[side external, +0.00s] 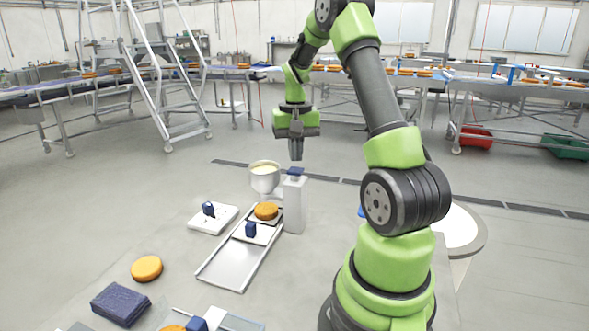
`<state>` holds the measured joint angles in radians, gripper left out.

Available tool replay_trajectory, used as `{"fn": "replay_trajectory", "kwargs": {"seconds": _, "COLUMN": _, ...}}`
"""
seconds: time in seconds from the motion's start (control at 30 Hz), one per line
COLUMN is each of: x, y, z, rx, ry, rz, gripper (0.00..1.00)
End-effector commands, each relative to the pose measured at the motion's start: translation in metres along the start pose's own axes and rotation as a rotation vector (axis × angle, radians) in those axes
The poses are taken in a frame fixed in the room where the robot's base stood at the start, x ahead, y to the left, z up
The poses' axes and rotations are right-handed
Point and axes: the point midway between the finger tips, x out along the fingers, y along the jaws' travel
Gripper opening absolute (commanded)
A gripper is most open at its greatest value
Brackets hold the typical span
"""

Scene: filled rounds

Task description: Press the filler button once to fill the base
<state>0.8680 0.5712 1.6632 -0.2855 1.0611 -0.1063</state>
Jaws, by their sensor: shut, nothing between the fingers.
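The filler is a white funnel-shaped hopper (265,182) with pale yellow filling in its top, beside a white post (294,208). A blue button (296,171) caps the post. My gripper (296,157) is shut and empty, pointing straight down just above the button in this view. A small gap shows between the fingertips and the button. The base, an orange-brown round (266,211), lies below the hopper at the far end of a metal track (228,267). I see no filling on its top from here.
A blue-handled white piece (251,232) sits on the track near the base. Another blue-handled tool lies on a white board (222,219) to the left. A loose orange round (146,268) and a dark blue block (120,304) lie at the front left.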

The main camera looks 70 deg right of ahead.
Motion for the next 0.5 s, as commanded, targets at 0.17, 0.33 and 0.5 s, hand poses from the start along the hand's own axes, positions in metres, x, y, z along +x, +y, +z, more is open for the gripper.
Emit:
{"fn": "replay_trajectory", "kwargs": {"seconds": 0.17, "x": 0.0, "y": 0.0, "z": 0.0, "rx": 0.0, "ry": 0.0, "rz": 0.0, "gripper": 0.0}}
{"fn": "replay_trajectory", "kwargs": {"seconds": 0.33, "x": 0.0021, "y": 0.0, "z": 0.0001, "rx": 0.0, "ry": -0.001, "rz": 0.0, "gripper": 0.0}}
{"fn": "replay_trajectory", "kwargs": {"seconds": 0.5, "x": 0.0082, "y": 0.0, "z": 0.0001, "rx": 0.0, "ry": -0.001, "rz": 0.0, "gripper": 0.0}}
